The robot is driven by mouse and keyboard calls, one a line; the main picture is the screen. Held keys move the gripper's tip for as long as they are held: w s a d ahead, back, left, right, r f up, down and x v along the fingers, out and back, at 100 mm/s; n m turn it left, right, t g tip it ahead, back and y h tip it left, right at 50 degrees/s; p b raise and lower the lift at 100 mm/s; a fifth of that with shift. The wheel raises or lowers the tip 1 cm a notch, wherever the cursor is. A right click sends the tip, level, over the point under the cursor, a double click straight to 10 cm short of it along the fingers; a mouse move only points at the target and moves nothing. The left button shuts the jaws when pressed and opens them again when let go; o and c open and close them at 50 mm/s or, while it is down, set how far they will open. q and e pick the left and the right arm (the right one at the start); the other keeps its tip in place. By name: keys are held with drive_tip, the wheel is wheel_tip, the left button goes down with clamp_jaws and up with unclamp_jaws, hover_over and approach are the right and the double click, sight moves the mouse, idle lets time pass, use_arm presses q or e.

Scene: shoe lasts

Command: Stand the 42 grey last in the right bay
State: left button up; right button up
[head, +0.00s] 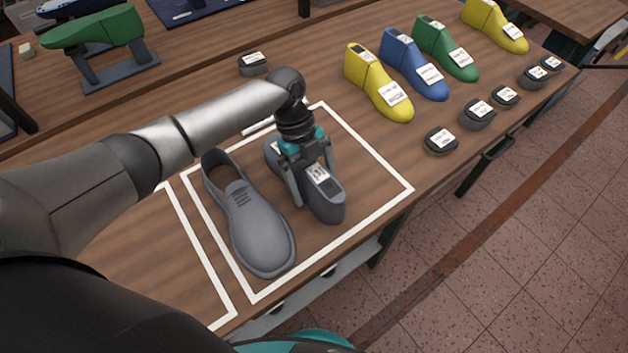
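The grey last (325,200) stands sole down inside the white-outlined right bay (392,204), beside a grey shoe (252,225) on its left. White labels show on the last, but the size is too small to read. My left gripper (314,180) points down over the last, one finger on each side of it. Whether the fingers press on it or stand slightly apart cannot be told. The gripper hides the middle of the last. My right gripper is not in view.
Yellow (378,85), blue (413,68) and green (447,50) lasts stand at the back right, with another yellow one (494,26) beyond. Several labelled dark discs (440,141) line the right edge. A green last on a stand (93,35) is back left. The left bay (120,262) shows no object.

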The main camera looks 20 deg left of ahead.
use_arm(q)
drive_tip(key=shift+f, duration=0.1)
drive_tip(key=v, duration=1.5)
drive_tip(key=shift+r, duration=0.2)
drive_tip(key=shift+w, duration=0.1)
